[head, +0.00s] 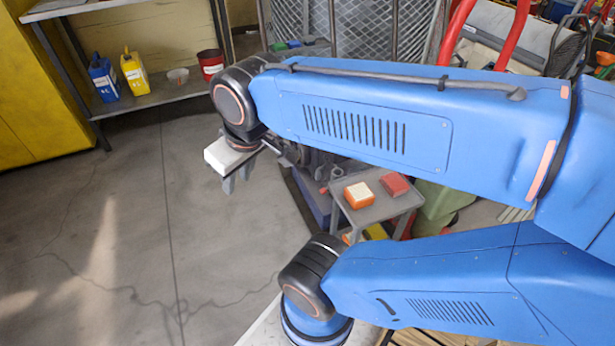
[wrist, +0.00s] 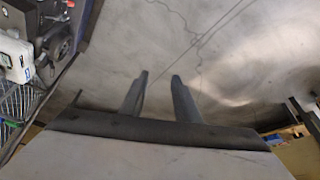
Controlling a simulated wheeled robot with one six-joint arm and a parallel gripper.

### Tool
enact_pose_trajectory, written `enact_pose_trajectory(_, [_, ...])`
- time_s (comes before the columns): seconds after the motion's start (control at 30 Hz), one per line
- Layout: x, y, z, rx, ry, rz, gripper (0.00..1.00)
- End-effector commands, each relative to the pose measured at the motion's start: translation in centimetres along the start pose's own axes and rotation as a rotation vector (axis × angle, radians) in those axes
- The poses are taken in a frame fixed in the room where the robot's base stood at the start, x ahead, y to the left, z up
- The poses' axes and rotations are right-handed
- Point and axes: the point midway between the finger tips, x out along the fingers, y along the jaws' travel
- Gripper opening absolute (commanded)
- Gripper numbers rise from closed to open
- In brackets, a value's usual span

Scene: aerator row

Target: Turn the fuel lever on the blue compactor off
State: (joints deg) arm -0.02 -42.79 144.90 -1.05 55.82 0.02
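My gripper (head: 236,182) hangs in front of my upper arm link in the head view, fingers pointing down. In the wrist view its two fingers (wrist: 161,77) stand apart with only floor between them, so it is open and empty. A dark machine with a blue base (head: 314,204), probably the compactor, is right of the gripper and mostly hidden behind my arm. In the wrist view, dark engine-like parts (wrist: 62,30) and a white box (wrist: 14,58) show at the upper left, apart from the fingers. I cannot make out the fuel lever in either view.
A small grey table (head: 372,213) holds an orange box (head: 358,197) and a red box (head: 394,184). A shelf (head: 155,97) at the back left bears a blue jug (head: 103,78), a yellow jug (head: 134,73) and a red can (head: 211,64). The floor at left is clear.

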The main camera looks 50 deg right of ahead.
Motion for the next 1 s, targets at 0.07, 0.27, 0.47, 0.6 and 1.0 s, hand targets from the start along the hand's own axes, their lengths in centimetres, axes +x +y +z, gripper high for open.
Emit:
enact_pose_trajectory(0.07, [0.2, 0.2, -0.2, -0.004, -0.015, 0.008, 0.29])
enact_pose_trajectory(0.27, [0.9, 0.9, -0.8, -0.016, -0.063, 0.032, 0.29])
enact_pose_trajectory(0.47, [2.0, 1.9, -1.5, -0.036, -0.132, 0.067, 0.29])
enact_pose_trajectory(0.6, [3.3, 3.1, -2.4, -0.058, -0.207, 0.103, 0.29])
enact_pose_trajectory(1.0, [7.8, 7.4, -5.0, -0.143, -0.467, 0.223, 0.29])
